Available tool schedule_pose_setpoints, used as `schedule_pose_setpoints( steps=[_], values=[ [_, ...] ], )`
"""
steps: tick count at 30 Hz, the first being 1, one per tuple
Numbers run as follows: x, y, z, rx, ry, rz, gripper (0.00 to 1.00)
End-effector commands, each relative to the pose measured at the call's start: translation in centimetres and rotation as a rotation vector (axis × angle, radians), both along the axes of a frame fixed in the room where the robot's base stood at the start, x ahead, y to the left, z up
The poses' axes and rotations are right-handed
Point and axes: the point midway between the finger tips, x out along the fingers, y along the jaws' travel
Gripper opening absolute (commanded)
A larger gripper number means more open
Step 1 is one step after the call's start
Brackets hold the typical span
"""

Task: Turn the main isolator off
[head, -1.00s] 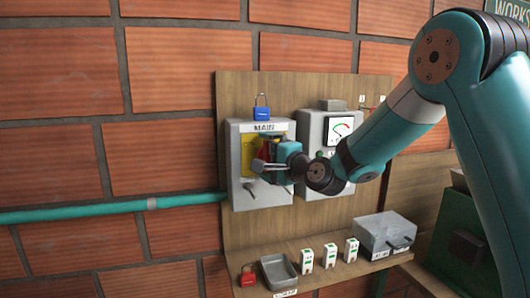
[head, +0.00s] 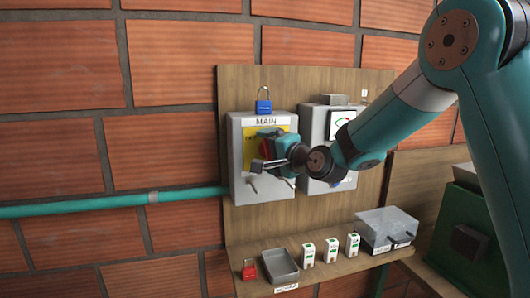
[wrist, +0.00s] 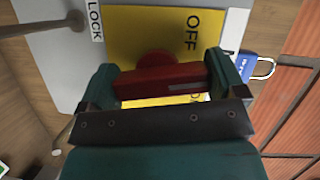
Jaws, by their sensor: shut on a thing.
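The main isolator is a grey box (head: 238,172) labelled MAIN on a wooden board, with a yellow plate (head: 250,146). Its red handle (wrist: 165,82) lies across the yellow plate (wrist: 150,32) in the wrist view, where OFF and part of another word show. My gripper (wrist: 165,85) is shut on this red handle, a finger at each end. In the head view my gripper (head: 268,148) is in front of the box and hides most of the handle. I cannot tell which marking the handle points to.
A blue padlock (head: 263,104) is above the box; it also shows in the wrist view (wrist: 255,66). A meter box (head: 312,130) stands close on the right. Below are a red padlock (head: 249,270), a grey tray (head: 280,266), several white units and a grey case (head: 385,228).

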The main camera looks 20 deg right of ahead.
Motion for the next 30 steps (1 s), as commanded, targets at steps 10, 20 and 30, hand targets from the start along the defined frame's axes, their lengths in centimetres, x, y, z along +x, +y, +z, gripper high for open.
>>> schedule_pose_setpoints(
  steps=[10, 20, 30],
  values=[
    [0.05, 0.21, 0.50, -0.323, -0.016, 0.000, 0.66],
    [0.06, 0.27, 0.43, -0.637, -0.019, -0.003, 0.66],
    [0.04, 0.36, 0.32, -0.955, -0.019, -0.005, 0.66]
  ],
)
